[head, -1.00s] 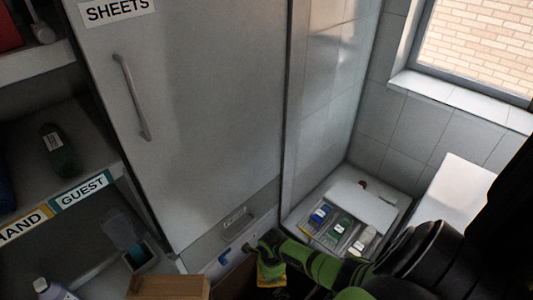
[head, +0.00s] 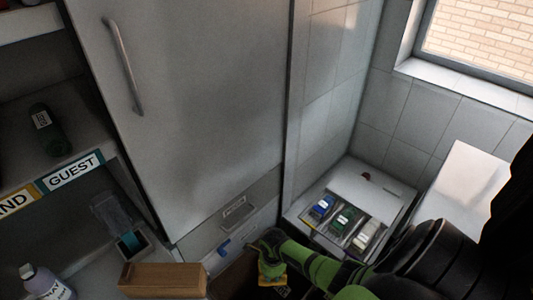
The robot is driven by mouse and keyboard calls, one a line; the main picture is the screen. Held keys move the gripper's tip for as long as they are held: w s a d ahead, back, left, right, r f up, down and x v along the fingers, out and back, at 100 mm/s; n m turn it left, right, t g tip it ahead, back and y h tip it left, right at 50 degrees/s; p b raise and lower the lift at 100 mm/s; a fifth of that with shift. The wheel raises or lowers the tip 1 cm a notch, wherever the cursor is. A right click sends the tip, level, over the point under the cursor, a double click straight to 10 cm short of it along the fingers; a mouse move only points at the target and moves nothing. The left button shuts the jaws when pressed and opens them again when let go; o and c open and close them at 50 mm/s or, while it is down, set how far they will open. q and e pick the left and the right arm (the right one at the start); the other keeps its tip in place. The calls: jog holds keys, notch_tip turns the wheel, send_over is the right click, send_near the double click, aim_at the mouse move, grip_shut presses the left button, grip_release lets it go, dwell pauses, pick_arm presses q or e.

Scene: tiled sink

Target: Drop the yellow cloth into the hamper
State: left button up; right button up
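My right gripper (head: 270,268) reaches in from the lower right, near the bottom edge and in front of the cabinet base. A small yellow patch (head: 271,281) shows at its lower end, partly covered by green and black parts of my arm. It may be the yellow cloth, but I cannot tell for sure. Whether the fingers are open or shut on it is not clear. A dark brown opening (head: 233,279) lies just left of the gripper, cut off by the frame; I cannot tell whether it is the hamper. My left gripper is not in view.
A tall grey cabinet (head: 190,120) stands behind the gripper. A brown box (head: 165,280) sits at the lower left. Shelves at left hold a dark green bottle (head: 49,132) and a pale bottle (head: 45,283). A tray with several small containers (head: 342,219) is at right.

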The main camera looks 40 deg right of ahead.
jog(key=shift+o, duration=0.8)
notch_tip(320, 180, up, 12)
dwell(0.6)
